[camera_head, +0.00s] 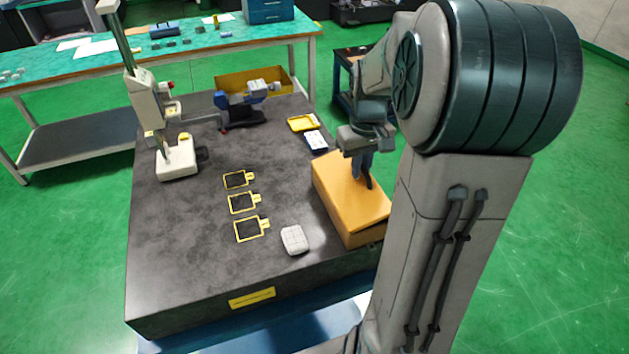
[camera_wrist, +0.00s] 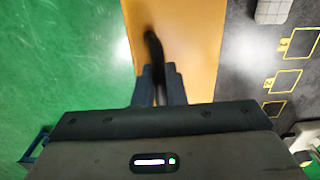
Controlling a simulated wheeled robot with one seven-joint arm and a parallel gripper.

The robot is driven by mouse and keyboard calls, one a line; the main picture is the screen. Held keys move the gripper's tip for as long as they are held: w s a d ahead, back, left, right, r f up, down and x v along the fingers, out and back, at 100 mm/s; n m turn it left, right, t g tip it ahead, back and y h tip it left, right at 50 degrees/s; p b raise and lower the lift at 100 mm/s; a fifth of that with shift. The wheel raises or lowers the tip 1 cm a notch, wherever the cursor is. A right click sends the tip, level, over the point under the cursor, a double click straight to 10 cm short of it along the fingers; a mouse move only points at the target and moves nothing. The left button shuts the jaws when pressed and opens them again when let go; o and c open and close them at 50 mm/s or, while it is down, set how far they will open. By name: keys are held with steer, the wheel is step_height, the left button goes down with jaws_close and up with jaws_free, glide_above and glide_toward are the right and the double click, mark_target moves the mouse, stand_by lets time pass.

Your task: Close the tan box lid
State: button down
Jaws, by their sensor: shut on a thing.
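The tan box (camera_head: 335,207) stands at the right edge of the dark table. Its flat tan lid (camera_head: 337,176) lies over the top and looks slightly tilted, with a narrow dark gap at the near right edge. I cannot tell whether the far edge is seated. My gripper (camera_head: 362,172) points down over the lid and is shut on the dark lid handle. In the wrist view my gripper (camera_wrist: 158,90) has its fingers around the curved black handle (camera_wrist: 153,45), above the tan lid (camera_wrist: 194,40). My arm hides part of the box's right side.
A white block (camera_head: 294,239) sits left of the box, beside several yellow-framed marks (camera_head: 240,229). A yellow tray (camera_head: 302,122) and a white-topped case (camera_head: 316,141) lie behind the box. A stand (camera_head: 177,158) and a blue-grey device (camera_head: 240,103) are farther back. The table's front left is clear.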

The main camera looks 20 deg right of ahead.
steer(key=shift+d+f+b, duration=0.55)
steer(key=shift+d+f, duration=0.05)
steer(key=shift+f, duration=0.25)
steer(key=c, duration=1.6)
jaws_free()
steer(key=shift+o, duration=0.2)
steer(key=shift+r, duration=0.1)
steer(key=shift+r+p, duration=2.85)
steer(key=shift+r, duration=0.65)
